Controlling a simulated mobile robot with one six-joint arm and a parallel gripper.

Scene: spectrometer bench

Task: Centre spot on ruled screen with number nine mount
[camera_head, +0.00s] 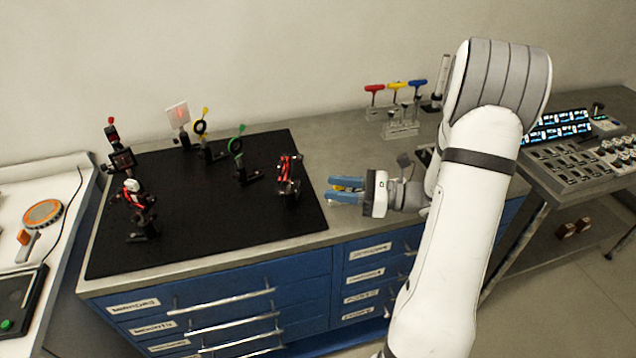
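The white screen (177,112) stands upright at the back of the black breadboard (210,225). A faint red spot shows on it; its rulings are too small to read. Black mounts stand on the board: one with a red top (120,158) at back left, one with a white and red part (135,205) at front left, and one with red parts (288,178) at right. No mount number is legible. My gripper (345,189) points left at the board's right edge, its blue fingers apart. Something yellow shows between them; whether it is gripped is unclear.
A yellow-marked ring holder (202,130) and a green one (237,150) stand mid-board. A rack (400,128) with red, yellow and blue T-handled tools is at the back. A control console (575,145) is right, a white side table (70,180) left.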

